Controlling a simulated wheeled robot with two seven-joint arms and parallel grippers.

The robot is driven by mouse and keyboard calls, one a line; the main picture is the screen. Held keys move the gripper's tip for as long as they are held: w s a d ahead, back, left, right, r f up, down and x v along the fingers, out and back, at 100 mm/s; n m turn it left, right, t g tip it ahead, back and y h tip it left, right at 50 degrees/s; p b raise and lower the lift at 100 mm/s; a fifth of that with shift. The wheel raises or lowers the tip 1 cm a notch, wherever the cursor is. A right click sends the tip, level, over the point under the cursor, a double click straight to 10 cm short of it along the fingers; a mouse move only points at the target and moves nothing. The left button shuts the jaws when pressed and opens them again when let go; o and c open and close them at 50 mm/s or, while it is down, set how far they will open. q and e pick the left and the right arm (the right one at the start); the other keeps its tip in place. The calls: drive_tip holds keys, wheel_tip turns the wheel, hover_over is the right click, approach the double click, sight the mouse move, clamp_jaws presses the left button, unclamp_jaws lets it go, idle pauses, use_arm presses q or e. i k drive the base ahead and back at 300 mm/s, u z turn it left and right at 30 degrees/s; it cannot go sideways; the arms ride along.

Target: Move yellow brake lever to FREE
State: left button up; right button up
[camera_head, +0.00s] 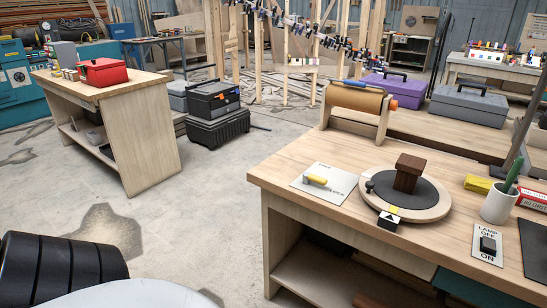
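The yellow brake lever (316,180) lies on a white plate (331,191) on the near right wooden workbench (285,170). The lever points roughly left to right across the plate. The lettering on the plate is too small to read, so I cannot tell which position the lever is in. Just right of the plate is a round turntable (437,209) with a dark top and a pale wooden rim. A dark brown block (408,173) stands on it. Neither of my grippers is in view.
A small black block with a yellow-white marked top (388,218) sits at the turntable's front rim. A roll of brown paper (355,97) stands behind. A white cup (498,205) and a lamp switch plate (488,245) are at right. Bare floor (205,190) lies left of the bench.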

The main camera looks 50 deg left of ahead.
sight(307, 177)
drive_tip(key=u, duration=2.4)
drive_tip(key=i, duration=0.45)
drive_tip(key=z, duration=2.25)
